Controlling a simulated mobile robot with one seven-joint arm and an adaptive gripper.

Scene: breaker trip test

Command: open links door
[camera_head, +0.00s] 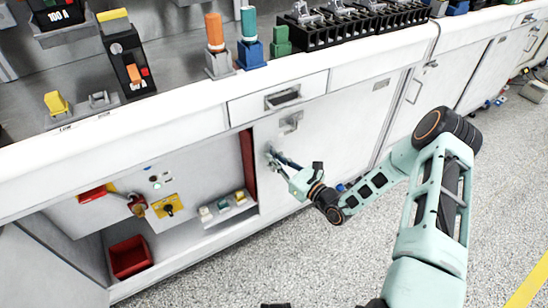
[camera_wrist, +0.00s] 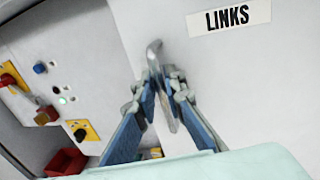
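The links door (camera_head: 335,135) is a white cabinet panel under the counter. It carries the "LINKS" label (camera_wrist: 230,17) in the wrist view and looks flush with the cabinet front. Its grey bar handle (camera_wrist: 154,49) is near the door's left edge. My gripper (camera_wrist: 161,78) is at this handle, with the bar between its two blue fingers and the fingertips close together on it. In the head view my gripper (camera_head: 274,157) reaches the door's left side from the right. The handle's lower part is partly hidden by the fingers.
Left of the door is an open compartment with a red bin (camera_head: 131,257), a yellow switch plate (camera_head: 167,206) and a red handle (camera_head: 97,193). A drawer (camera_head: 280,97) is above the door. The counter (camera_head: 190,112) holds breakers and colored parts. Speckled floor (camera_head: 300,250) in front is clear.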

